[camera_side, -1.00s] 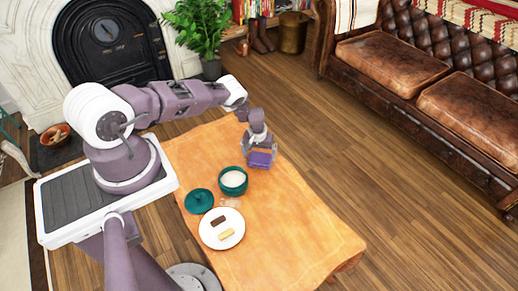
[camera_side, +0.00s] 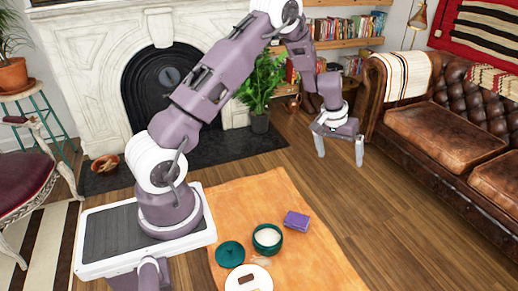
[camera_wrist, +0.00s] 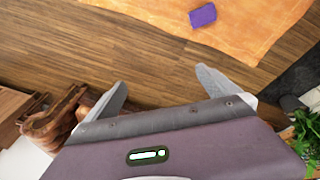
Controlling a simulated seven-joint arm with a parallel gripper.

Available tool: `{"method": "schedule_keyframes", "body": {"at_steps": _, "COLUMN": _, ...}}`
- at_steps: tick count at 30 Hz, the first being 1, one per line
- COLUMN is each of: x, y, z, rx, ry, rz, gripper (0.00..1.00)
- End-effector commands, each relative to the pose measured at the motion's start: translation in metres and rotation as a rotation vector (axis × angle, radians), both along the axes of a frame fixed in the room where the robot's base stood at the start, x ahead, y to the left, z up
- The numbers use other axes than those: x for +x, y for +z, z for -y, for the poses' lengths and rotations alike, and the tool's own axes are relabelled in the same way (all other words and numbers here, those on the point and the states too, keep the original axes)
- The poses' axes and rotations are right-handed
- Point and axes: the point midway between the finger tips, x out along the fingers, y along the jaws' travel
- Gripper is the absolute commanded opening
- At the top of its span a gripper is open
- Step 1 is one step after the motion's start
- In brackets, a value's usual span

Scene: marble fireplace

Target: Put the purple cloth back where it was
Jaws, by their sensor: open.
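The purple cloth (camera_side: 297,221) is a small folded block lying on the orange cloth-covered table, right of the teal bowl. It also shows in the wrist view (camera_wrist: 203,16), near the top, apart from my fingers. My gripper (camera_side: 341,158) is open and empty, raised above and to the right of the cloth, over the floor side of the table. Its two spread fingers also show in the wrist view (camera_wrist: 160,90) with nothing between them.
On the orange table cover (camera_side: 335,262) stand a teal bowl (camera_side: 267,239) with white contents, a teal lid (camera_side: 230,254) and a white plate (camera_side: 262,273) holding food. The leather sofa (camera_side: 430,125) is at right, a plant (camera_side: 262,88) behind. Wooden floor lies between table and sofa.

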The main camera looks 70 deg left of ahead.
Motion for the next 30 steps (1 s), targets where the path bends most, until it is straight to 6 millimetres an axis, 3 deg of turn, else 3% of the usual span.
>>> {"method": "schedule_keyframes", "body": {"at_steps": 1, "x": -0.008, "y": 0.054, "z": 0.025, "rx": 0.001, "ry": -0.057, "rz": 0.041, "gripper": 1.0}}
{"method": "schedule_keyframes", "body": {"at_steps": 3, "x": -0.036, "y": 0.12, "z": 0.06, "rx": 0.006, "ry": -0.141, "rz": 0.08, "gripper": 1.0}}
{"method": "schedule_keyframes", "body": {"at_steps": 5, "x": -0.072, "y": 0.168, "z": 0.088, "rx": 0.019, "ry": -0.212, "rz": 0.109, "gripper": 1.0}}
{"method": "schedule_keyframes", "body": {"at_steps": 6, "x": -0.101, "y": 0.195, "z": 0.105, "rx": 0.033, "ry": -0.26, "rz": 0.125, "gripper": 1.0}}
{"method": "schedule_keyframes", "body": {"at_steps": 8, "x": -0.148, "y": 0.225, "z": 0.126, "rx": 0.06, "ry": -0.325, "rz": 0.148, "gripper": 1.0}}
{"method": "schedule_keyframes", "body": {"at_steps": 9, "x": -0.181, "y": 0.239, "z": 0.137, "rx": 0.083, "ry": -0.365, "rz": 0.163, "gripper": 1.0}}
{"method": "schedule_keyframes", "body": {"at_steps": 13, "x": -0.274, "y": 0.253, "z": 0.152, "rx": 0.166, "ry": -0.456, "rz": 0.199, "gripper": 1.0}}
{"method": "schedule_keyframes", "body": {"at_steps": 15, "x": -0.307, "y": 0.25, "z": 0.152, "rx": 0.205, "ry": -0.482, "rz": 0.212, "gripper": 1.0}}
{"method": "schedule_keyframes", "body": {"at_steps": 18, "x": -0.335, "y": 0.243, "z": 0.149, "rx": 0.242, "ry": -0.499, "rz": 0.223, "gripper": 1.0}}
{"method": "schedule_keyframes", "body": {"at_steps": 21, "x": -0.344, "y": 0.24, "z": 0.147, "rx": 0.254, "ry": -0.503, "rz": 0.225, "gripper": 1.0}}
{"method": "schedule_keyframes", "body": {"at_steps": 30, "x": -0.343, "y": 0.24, "z": 0.148, "rx": 0.253, "ry": -0.503, "rz": 0.226, "gripper": 1.0}}
